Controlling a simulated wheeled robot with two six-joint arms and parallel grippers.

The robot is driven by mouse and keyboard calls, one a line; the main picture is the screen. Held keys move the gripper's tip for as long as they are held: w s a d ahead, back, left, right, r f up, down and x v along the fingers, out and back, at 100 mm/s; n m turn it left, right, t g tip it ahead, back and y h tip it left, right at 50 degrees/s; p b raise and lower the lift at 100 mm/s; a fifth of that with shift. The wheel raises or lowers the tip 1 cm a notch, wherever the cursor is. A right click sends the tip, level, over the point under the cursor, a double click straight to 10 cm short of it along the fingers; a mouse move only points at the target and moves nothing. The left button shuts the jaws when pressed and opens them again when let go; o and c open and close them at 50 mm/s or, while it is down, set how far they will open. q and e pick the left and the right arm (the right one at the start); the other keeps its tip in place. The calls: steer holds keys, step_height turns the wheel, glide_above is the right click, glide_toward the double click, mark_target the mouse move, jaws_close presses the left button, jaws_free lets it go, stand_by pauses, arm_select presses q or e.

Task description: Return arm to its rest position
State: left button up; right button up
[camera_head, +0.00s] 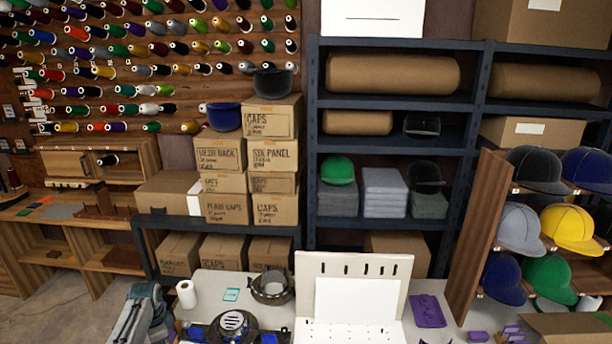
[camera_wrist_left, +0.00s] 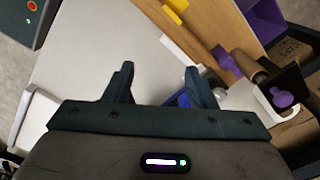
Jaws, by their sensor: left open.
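My left gripper (camera_wrist_left: 158,70) shows in the left wrist view with its two dark fingers apart. Nothing sits between the fingertips. The pale table top (camera_wrist_left: 165,50) lies beyond them, and a small blue thing (camera_wrist_left: 184,98) is partly hidden by the right finger. In the head view, a grey and dark part of my left arm (camera_head: 135,315) shows at the lower left, beside the table's left end. My right gripper is not in either view.
A paper roll (camera_head: 187,294), a cap ring (camera_head: 270,287) and a white pegboard stand (camera_head: 353,265) are on the table. A wooden cap rack (camera_head: 480,235) stands at right. Shelves (camera_head: 390,131) and boxes (camera_head: 225,152) stand behind. Bare floor (camera_head: 60,315) shows at left.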

arm_select(q)
steer(key=s+d+f+n+t+y, duration=0.15)
steer(key=s+d, duration=0.25)
steer(key=s, duration=0.5)
steer(key=s+d+f+n+h, duration=0.1)
steer(key=s+d+f+n, duration=0.2)
steer(key=s, duration=0.6)
steer(key=s+d+r+n+t, duration=0.1)
steer(key=s+d+r+n, duration=0.15)
steer(key=s+r, duration=0.4)
steer(key=s+d+r+n+t, duration=0.1)
steer(key=s+d+r, duration=0.2)
steer(key=s, duration=0.6)
steer(key=s+d+r+n, duration=0.2)
steer(key=s+r, duration=0.3)
steer(key=s, duration=0.3)
step_height(320, 180, down, 38)
steer(key=a+f+g+b, duration=0.1)
steer(key=a+b, duration=0.2)
steer(key=b, duration=0.5)
steer(key=s+f+b, duration=0.3)
steer(key=s+f, duration=0.6)
steer(key=f, duration=0.3)
steer(key=s+f+g+b, duration=0.1)
steer(key=s+f+b, duration=0.2)
steer(key=s+f, duration=0.7)
step_height(320, 180, down, 3)
steer(key=shift+s+a+r+n, duration=0.2)
steer(key=shift+a+n, duration=0.1)
steer(key=shift+a, duration=0.15)
